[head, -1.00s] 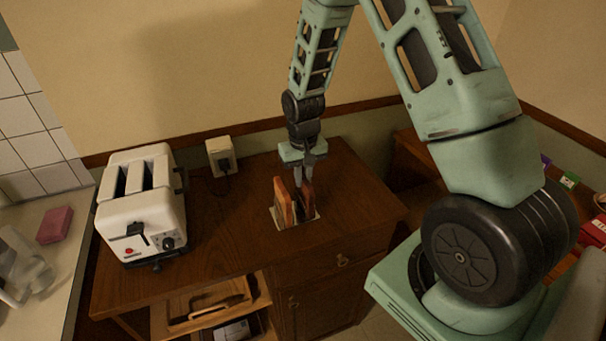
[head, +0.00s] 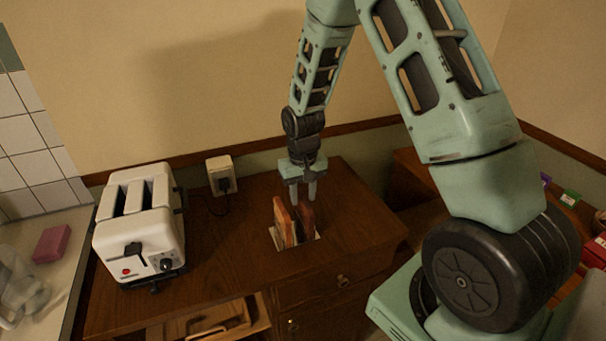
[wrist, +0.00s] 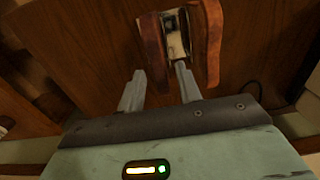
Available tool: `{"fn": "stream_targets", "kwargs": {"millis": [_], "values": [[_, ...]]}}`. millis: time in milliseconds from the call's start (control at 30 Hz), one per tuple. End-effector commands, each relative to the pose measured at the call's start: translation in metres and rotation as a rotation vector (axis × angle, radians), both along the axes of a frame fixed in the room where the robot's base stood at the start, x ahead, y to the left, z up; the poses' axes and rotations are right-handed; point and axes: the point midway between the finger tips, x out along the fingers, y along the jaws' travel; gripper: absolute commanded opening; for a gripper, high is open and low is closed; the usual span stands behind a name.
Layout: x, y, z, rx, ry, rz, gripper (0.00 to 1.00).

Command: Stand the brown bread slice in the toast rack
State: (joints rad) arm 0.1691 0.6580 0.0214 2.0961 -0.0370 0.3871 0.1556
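The toast rack (head: 318,236) stands on the wooden cabinet top, with its pale base showing. Two bread slices stand upright in it, a lighter orange one (head: 284,222) on the left and a darker brown one (head: 307,220) on the right in the head view. In the wrist view the brown slice (wrist: 152,50) is on the left, the other slice (wrist: 212,42) on the right, with the rack (wrist: 176,35) between them. My gripper (head: 303,192) is open and empty, just behind and above the brown slice. In the wrist view its fingertips (wrist: 160,78) are spread, apart from that slice.
A white toaster (head: 140,225) stands to the left on the cabinet, with a wall socket (head: 221,175) and cord behind. A pink sponge (head: 52,244) lies on the left counter. The cabinet top right of the rack is clear.

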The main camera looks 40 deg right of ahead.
Motion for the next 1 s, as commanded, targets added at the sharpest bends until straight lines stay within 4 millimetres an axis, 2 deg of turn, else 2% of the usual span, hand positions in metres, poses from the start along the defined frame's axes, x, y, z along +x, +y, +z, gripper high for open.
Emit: {"fn": "stream_targets", "kwargs": {"millis": [433, 600, 767, 867, 967, 1000], "values": [[0.001, 0.000, 0.084, 0.000, -0.006, -0.001, 0.35], [0.000, 0.000, 0.102, 0.000, -0.002, -0.001, 0.35], [-0.001, 0.002, 0.107, 0.002, -0.001, 0.003, 0.35], [-0.007, 0.026, 0.112, 0.012, -0.003, 0.056, 0.35], [-0.029, 0.082, 0.122, 0.035, -0.013, 0.188, 0.35], [-0.044, 0.109, 0.126, 0.045, -0.016, 0.261, 0.35]]}}
